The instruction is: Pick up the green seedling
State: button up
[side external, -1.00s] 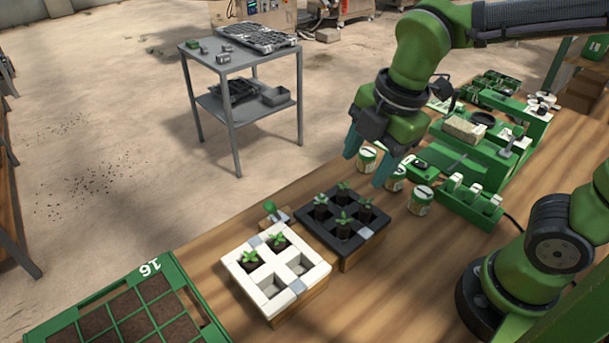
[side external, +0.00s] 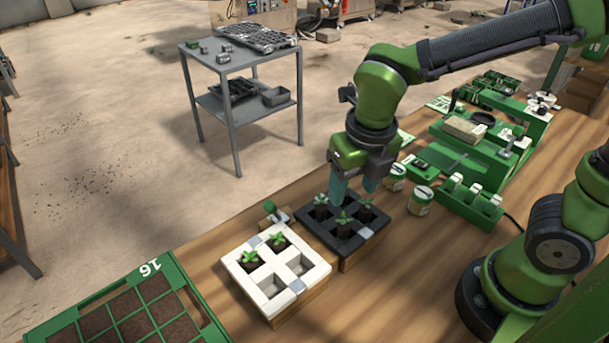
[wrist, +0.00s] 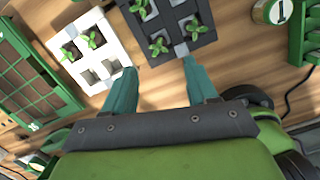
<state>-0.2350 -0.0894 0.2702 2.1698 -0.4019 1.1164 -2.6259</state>
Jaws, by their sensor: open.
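My gripper (side external: 355,190) is open and empty, its two teal fingers pointing down above the back of the black tray (side external: 318,229). The black tray holds small green seedlings in dark plugs; a front one (side external: 343,220), a left one (side external: 320,206) and a right one (side external: 365,208) show, and a finger hides the back pocket. In the wrist view, the gripper's fingertips (wrist: 158,69) are apart with nothing between them, and the nearest seedling (wrist: 158,47) shows just beyond them. The white tray (side external: 250,276) holds two seedlings (side external: 278,242) in its back pockets; its two front pockets are empty.
A green crate (side external: 180,268) with soil cells, marked 16, is at the lower left. White numbered pots (side external: 420,200) stand right of the black tray, before green fixtures (side external: 470,203). A small green-knobbed item (side external: 270,208) sits behind the white tray. Bare wood lies in front.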

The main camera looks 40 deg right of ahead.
aim_at(344, 224)
jog(key=f, duration=0.6)
jog(key=w+f, duration=0.1)
jog(key=f, duration=0.3)
jog(key=shift+f, duration=0.1)
grip_shut()
